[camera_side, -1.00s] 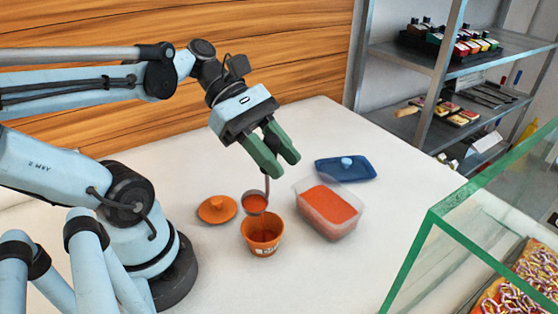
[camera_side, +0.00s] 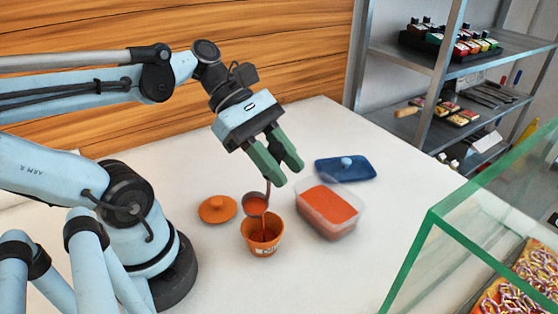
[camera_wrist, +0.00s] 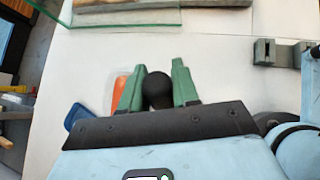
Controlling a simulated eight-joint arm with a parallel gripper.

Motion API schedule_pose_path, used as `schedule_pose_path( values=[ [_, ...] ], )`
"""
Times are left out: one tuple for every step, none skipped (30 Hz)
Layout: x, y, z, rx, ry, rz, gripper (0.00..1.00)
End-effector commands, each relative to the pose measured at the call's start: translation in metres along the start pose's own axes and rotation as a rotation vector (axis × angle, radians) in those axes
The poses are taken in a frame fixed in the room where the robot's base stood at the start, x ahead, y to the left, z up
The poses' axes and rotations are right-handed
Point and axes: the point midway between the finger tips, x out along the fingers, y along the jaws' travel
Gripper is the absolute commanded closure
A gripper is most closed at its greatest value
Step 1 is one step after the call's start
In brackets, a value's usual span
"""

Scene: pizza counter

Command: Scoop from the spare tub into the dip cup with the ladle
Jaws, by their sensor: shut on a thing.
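My gripper (camera_side: 280,172) is shut on the ladle (camera_side: 256,205), whose dark handle end (camera_wrist: 157,91) shows between the green fingers in the wrist view. The ladle's bowl hangs tilted just over the rim of the orange dip cup (camera_side: 250,243). Red sauce shows at the bowl's lip and a red streak runs down into the cup. The cup stands upright on the counter and has red sauce inside. The clear spare tub (camera_side: 325,229), holding red-orange sauce, stands open to the right of the cup.
An orange lid (camera_side: 217,209) lies left of the cup. A blue lid (camera_side: 345,168) lies behind the tub. A green-edged glass case (camera_side: 432,215) bounds the right side, and a metal shelf (camera_side: 440,125) stands behind. The white counter's front is clear.

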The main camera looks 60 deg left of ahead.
Motion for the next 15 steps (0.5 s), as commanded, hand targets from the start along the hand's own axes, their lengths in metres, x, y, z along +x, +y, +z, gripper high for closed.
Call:
schedule_pose_path(
  values=[
    [0.0008,-0.0005,0.0003,0.002,0.003,-0.001,1.0],
    [0.0012,-0.0007,0.0003,0.003,0.005,-0.001,1.0],
    [0.0016,-0.001,0.0004,0.004,0.008,0.0,1.0],
    [0.002,-0.0011,0.0004,0.005,0.01,0.0,1.0],
    [0.0023,-0.0012,0.0004,0.006,0.012,0.001,1.0],
    [0.0028,-0.0012,0.0005,0.007,0.014,0.002,1.0],
    [0.0031,-0.0013,0.0005,0.007,0.016,0.003,1.0],
    [0.0034,-0.0013,0.0006,0.008,0.018,0.003,1.0],
    [0.0039,-0.0015,0.0007,0.009,0.02,0.003,1.0],
    [0.0043,-0.0017,0.0007,0.01,0.022,0.003,1.0],
    [0.0046,-0.0018,0.0009,0.011,0.024,0.003,1.0],
    [0.005,-0.002,0.0011,0.012,0.027,0.002,1.0],
    [0.0053,-0.0021,0.0012,0.012,0.03,0.003,1.0],
    [0.0056,-0.0022,0.0012,0.012,0.032,0.003,1.0],
    [0.0059,-0.0022,0.0013,0.012,0.035,0.004,1.0]
  ],
)
